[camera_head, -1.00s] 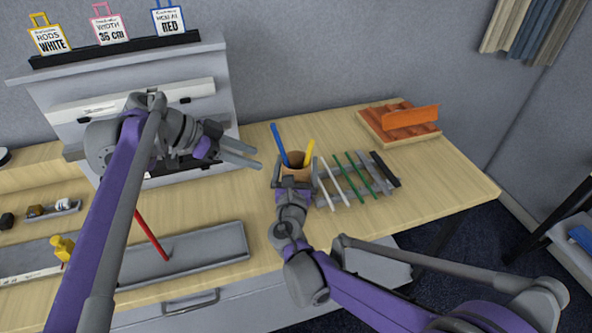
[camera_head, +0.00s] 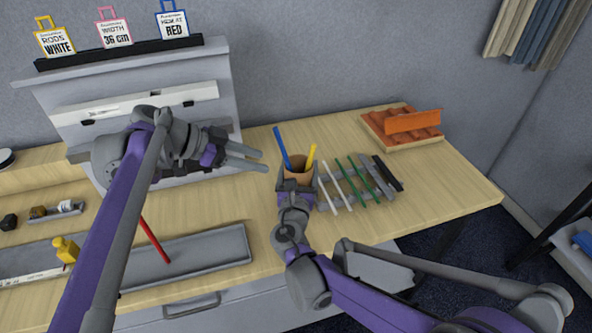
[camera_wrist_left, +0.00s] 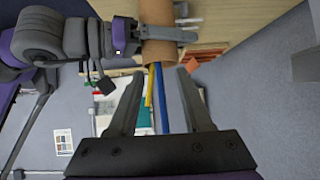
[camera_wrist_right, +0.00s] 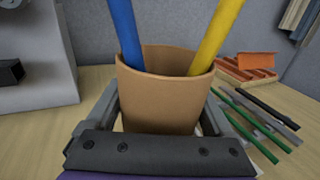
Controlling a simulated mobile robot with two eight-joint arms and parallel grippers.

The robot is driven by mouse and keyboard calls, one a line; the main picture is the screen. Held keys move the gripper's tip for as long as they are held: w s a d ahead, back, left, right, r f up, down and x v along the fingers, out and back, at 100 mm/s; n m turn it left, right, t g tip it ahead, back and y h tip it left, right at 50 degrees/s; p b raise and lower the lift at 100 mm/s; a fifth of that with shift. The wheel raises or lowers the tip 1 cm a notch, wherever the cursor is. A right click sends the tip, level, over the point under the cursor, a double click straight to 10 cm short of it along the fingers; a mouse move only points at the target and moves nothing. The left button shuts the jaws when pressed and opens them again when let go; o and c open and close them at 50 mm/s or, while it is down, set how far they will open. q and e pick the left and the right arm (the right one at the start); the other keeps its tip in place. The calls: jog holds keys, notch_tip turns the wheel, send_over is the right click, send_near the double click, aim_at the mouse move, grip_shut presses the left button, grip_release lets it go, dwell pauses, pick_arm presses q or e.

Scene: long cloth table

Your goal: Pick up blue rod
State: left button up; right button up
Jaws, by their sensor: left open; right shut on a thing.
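A blue rod (camera_head: 281,146) stands tilted in a brown cup (camera_head: 297,177), together with a yellow rod (camera_head: 311,157). My right gripper (camera_head: 296,187) is shut on the cup; the right wrist view shows its fingers on both sides of the cup (camera_wrist_right: 160,98). My left gripper (camera_head: 262,160) is open and empty, to the left of the cup and apart from the rods. In the left wrist view the blue rod (camera_wrist_left: 161,98) and yellow rod (camera_wrist_left: 149,88) show between and beyond the open fingers (camera_wrist_left: 160,100). The rods' lower ends are hidden in the cup.
A grey rack (camera_head: 381,190) with white, green and black rods lies right of the cup. An orange tray (camera_head: 375,135) stands behind it. A grey tray (camera_head: 215,258) with a red rod (camera_head: 154,240) is at the front left. A sign stand (camera_head: 120,50) is at the back left.

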aim_at(297, 156)
pick_arm(q)
jog(key=n+t, duration=0.1)
jog(key=d+f+t+h, duration=0.1)
jog(key=d+n+t+h, duration=0.1)
jog(key=t, duration=0.1)
jog(key=shift+s+f+n, duration=0.3)
jog(key=shift+f, duration=0.05)
jog(key=w+d+n+t, duration=0.1)
jog(key=d, duration=0.1)
jog(key=w+d+n+t, duration=0.1)
jog(key=w+d+t, duration=0.1)
jog(key=d, duration=0.1)
jog(key=w+d+f+n+t, duration=0.1)
jog(key=w+d+n+t, duration=0.1)
jog(key=shift+w+d+f, duration=0.1)
jog(key=shift+d, duration=0.15)
grip_shut()
